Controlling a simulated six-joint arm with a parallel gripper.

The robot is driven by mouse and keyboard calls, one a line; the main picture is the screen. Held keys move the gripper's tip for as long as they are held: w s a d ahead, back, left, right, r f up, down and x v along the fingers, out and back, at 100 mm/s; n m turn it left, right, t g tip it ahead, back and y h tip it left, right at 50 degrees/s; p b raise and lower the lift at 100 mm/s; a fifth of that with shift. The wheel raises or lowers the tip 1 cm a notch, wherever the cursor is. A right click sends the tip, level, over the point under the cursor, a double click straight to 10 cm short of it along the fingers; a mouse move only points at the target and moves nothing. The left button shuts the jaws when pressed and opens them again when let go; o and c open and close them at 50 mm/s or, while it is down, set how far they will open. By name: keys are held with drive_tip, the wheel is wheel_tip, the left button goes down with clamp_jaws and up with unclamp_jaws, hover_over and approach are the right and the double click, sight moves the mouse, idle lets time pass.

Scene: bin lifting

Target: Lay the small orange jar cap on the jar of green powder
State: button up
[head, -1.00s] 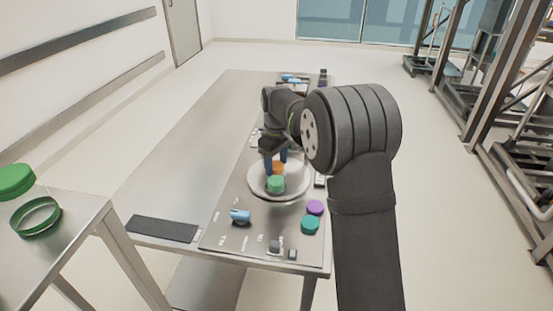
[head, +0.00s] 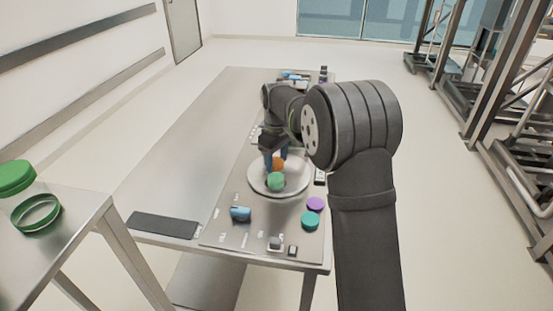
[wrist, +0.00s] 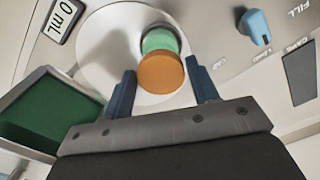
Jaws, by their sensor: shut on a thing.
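The small orange cap (wrist: 160,73) is held between the two blue fingers of my gripper (wrist: 163,85). In the head view the cap (head: 278,163) shows between the fingertips of my gripper (head: 275,158), partly hidden by my arm. The green jar (head: 276,181) stands on a round pale plate, nearer the camera than the cap. In the wrist view the jar (wrist: 159,41) is just beyond the cap, which overlaps its edge. I cannot tell whether cap and jar touch.
The round plate (head: 303,178) sits on a panel of the metal table (head: 190,160). A purple disc (head: 315,204), a teal disc (head: 310,220) and a blue knob (head: 240,214) are nearby. A dark green bin (wrist: 50,115) is at left in the wrist view. The table's left side is mostly clear.

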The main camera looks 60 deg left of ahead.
drive_tip(key=shift+f, duration=0.85)
idle(0.5)
drive_tip(key=shift+f, duration=0.15)
drive_tip(key=shift+c, duration=0.7)
drive_tip(key=shift+d+f, duration=0.1)
drive_tip(key=shift+f, duration=0.05)
drive_tip(key=shift+c, duration=0.5)
drive_tip(key=shift+f, duration=0.3)
drive_tip(key=shift+c, duration=1.1)
drive_tip(key=o, duration=1.3)
drive_tip(key=shift+o, duration=1.1)
drive_tip(key=shift+r, duration=0.2)
drive_tip(key=o, duration=0.4)
